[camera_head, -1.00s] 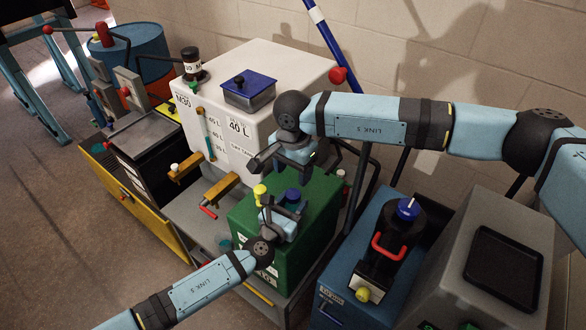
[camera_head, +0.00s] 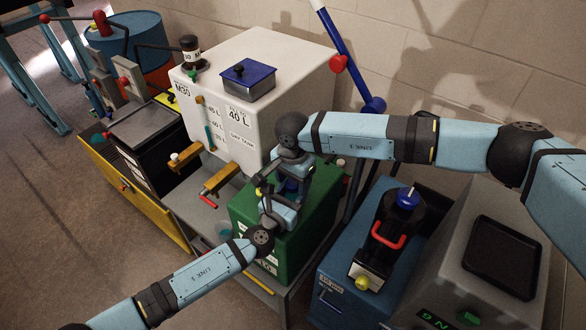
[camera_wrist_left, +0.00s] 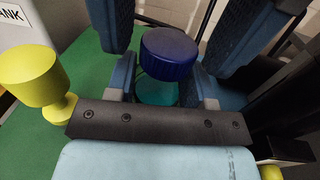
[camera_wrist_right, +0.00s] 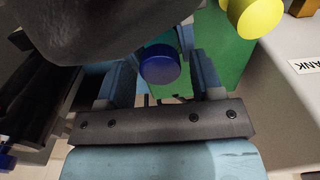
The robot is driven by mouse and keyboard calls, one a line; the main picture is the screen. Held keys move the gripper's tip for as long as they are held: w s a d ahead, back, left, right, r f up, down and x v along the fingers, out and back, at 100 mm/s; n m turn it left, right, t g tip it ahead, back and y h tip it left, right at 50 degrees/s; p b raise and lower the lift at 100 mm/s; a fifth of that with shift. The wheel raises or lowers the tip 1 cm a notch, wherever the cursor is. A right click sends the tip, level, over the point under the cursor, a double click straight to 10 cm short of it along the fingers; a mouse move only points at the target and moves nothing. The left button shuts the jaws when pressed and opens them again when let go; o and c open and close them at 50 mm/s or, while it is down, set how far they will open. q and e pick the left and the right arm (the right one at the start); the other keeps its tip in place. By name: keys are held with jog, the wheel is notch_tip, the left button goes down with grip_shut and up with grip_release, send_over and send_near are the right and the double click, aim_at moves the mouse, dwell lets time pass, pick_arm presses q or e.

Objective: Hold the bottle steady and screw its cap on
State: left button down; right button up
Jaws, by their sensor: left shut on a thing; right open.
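The bottle is teal and stands on the green cabinet; it shows in the left wrist view (camera_wrist_left: 155,92). Its dark blue ribbed cap (camera_wrist_left: 168,55) sits at its top; I cannot tell how tightly. The cap also shows in the right wrist view (camera_wrist_right: 160,66) and, partly hidden, in the head view (camera_head: 291,186). My left gripper (camera_wrist_left: 162,90) is shut on the bottle below the cap. My right gripper (camera_wrist_right: 162,80) is open, with its fingers on either side of the cap and apart from it. In the head view the two grippers largely hide the bottle.
A yellow knob (camera_wrist_left: 35,75) stands on the green cabinet (camera_head: 243,213) close to the grippers. The white tank (camera_head: 285,60) rises behind. A blue unit with a black pump (camera_head: 385,230) stands to the right. A blue lever (camera_head: 340,45) leans at the wall.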

jog(key=shift+f, duration=0.25)
jog(key=c, duration=0.9)
jog(key=m, duration=0.5)
jog(key=shift+m, duration=0.4)
jog(key=shift+c, duration=0.2)
jog(key=m, duration=0.5)
jog(key=shift+m, duration=0.3)
jog(key=o, duration=0.9)
jog(key=shift+o, duration=1)
jog(key=shift+s+a, duration=0.1)
jog(key=shift+r, duration=0.1)
